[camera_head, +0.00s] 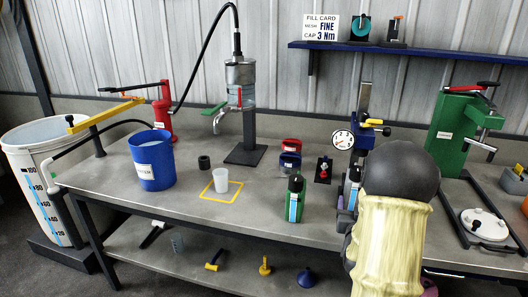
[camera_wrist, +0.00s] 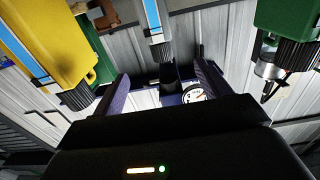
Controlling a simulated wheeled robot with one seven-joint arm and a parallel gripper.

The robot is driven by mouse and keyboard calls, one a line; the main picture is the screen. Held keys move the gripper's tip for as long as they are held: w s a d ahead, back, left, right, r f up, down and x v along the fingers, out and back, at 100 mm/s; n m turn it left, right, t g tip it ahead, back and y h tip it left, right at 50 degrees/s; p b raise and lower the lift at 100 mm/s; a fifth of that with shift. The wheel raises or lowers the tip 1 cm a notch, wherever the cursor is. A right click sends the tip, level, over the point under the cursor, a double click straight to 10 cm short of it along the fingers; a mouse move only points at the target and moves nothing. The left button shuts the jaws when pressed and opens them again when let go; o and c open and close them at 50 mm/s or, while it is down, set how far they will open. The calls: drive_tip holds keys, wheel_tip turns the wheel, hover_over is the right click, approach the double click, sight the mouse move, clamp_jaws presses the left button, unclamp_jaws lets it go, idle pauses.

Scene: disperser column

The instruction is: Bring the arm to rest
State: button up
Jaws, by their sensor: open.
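My arm (camera_head: 392,225) shows at the front right of the head view, as a dark rounded joint above a pale yellow link. It stands in front of the bench (camera_head: 240,215) and covers part of it. My gripper is not clearly seen there. In the wrist view my gripper (camera_wrist: 160,78) has its two dark purple fingers spread apart. No object shows held between them. The dial gauge (camera_head: 343,140) on its blue stand is just left of my arm, and it also shows beyond the fingers in the wrist view (camera_wrist: 196,93).
A green press (camera_head: 458,130) and a round white lid (camera_head: 484,224) are to the right. A blue shelf (camera_head: 400,48) hangs above. The bench front is fairly clear.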

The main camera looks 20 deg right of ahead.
drive_tip(key=shift+a, duration=0.1)
drive_tip(key=s+a+f+n+g+y, duration=0.1)
drive_tip(key=a+f+n+g+y, duration=0.2)
drive_tip(key=a, duration=0.6)
drive_tip(key=s+a+f+g+y, duration=0.1)
drive_tip(key=a+f+g+y, duration=0.2)
drive_tip(key=a, duration=0.6)
drive_tip(key=s+a+f+n+g+y, duration=0.1)
drive_tip(key=s+a+n+g+y, duration=0.45)
drive_tip(key=s+a, duration=0.8)
wheel_tip(320, 180, up, 20)
drive_tip(key=s+d+m+g+h+p, duration=0.1)
drive_tip(key=m+h+p, duration=0.1)
drive_tip(key=p, duration=1.8)
drive_tip(key=shift+d+r, duration=0.15)
drive_tip(key=shift+d, duration=0.2)
drive_tip(key=shift+s, duration=0.1)
